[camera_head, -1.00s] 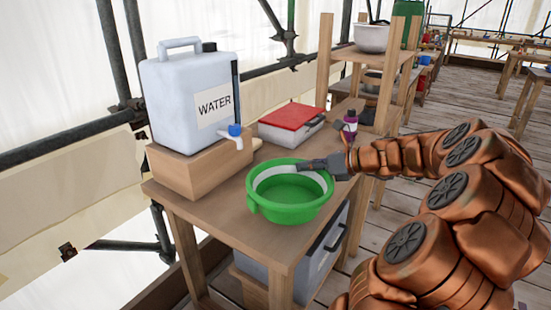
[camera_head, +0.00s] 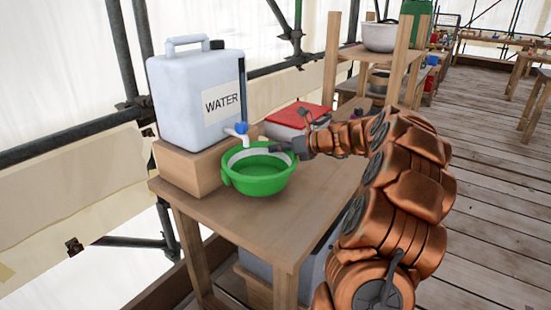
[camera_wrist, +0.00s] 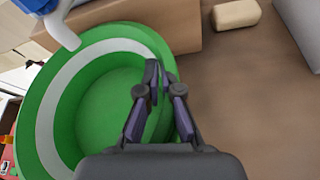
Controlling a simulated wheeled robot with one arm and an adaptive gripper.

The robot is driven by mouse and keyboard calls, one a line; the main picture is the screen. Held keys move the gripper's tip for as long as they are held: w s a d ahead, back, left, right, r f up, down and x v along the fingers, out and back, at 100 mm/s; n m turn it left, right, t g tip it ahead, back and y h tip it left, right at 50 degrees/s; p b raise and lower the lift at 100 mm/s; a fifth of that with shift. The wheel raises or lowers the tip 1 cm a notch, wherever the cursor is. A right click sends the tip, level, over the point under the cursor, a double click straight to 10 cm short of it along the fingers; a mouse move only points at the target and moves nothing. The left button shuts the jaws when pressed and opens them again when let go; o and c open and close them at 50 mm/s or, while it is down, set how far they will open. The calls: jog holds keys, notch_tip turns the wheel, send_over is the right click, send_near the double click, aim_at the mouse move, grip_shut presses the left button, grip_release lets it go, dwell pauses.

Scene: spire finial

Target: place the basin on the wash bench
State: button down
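The green basin (camera_head: 262,184) is upright over the front part of the wooden wash bench (camera_head: 262,226), close to the wooden block and near the water container's tap. I cannot tell if its base touches the bench top. My gripper (camera_head: 293,147) is at the basin's right rim in the head view. In the wrist view the basin (camera_wrist: 95,95) fills the left half, and my gripper (camera_wrist: 157,78) has its fingers closed together on the rim. The basin looks empty.
A white water container (camera_head: 192,100) with a blue-topped tap (camera_head: 240,131) stands on a wooden block (camera_head: 186,168). A red-topped box (camera_head: 298,115) lies behind the basin. A tan bar (camera_wrist: 236,13) lies on the bench. The bench's front right is clear.

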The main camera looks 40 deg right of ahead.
aim_at(276, 157)
jog(key=shift+w+f, duration=0.25)
jog(key=shift+w, duration=0.1)
jog(key=shift+a+f+b, duration=0.1)
jog(key=shift+f+b, duration=0.2)
jog(key=shift+f, duration=1.2)
jog(key=shift+f, duration=0.1)
jog(key=c, duration=1.3)
grip_release()
jog(key=shift+s+f, duration=0.1)
jog(key=shift+r, duration=0.2)
jog(key=p+v, duration=0.1)
jog(key=v, duration=1.1)
jog(key=shift+f, duration=0.1)
